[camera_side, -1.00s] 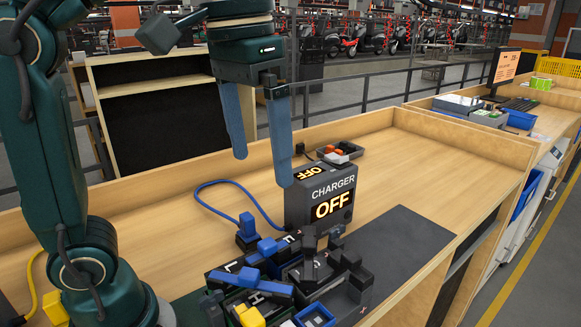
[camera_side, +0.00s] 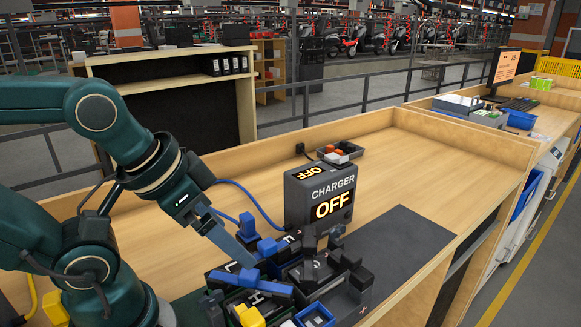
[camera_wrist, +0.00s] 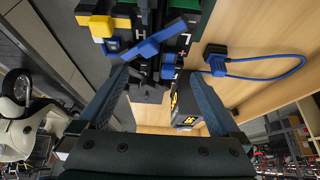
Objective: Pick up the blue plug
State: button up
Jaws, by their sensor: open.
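The blue plug (camera_side: 247,229) stands on the wooden bench left of the charger, with a blue cable looping behind it. In the wrist view the plug (camera_wrist: 216,62) and its cable lie to the right, outside the span of my fingers. My gripper (camera_side: 246,246) is open, tilted down and reaching in from the left, close to the plug and the black block; its far finger is partly hidden. In the wrist view nothing is held between the fingertips (camera_wrist: 160,76). The charger (camera_side: 320,196) reads OFF.
Black lettered blocks with blue handles (camera_side: 265,287) and a yellow piece (camera_side: 250,317) crowd the bench front, beside dark upright parts (camera_side: 340,268). A small tray (camera_side: 341,152) sits behind the charger. The bench right of the charger is clear.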

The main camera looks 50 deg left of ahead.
dwell(0.3)
jog(key=c, duration=0.4)
jog(key=shift+c, duration=0.2)
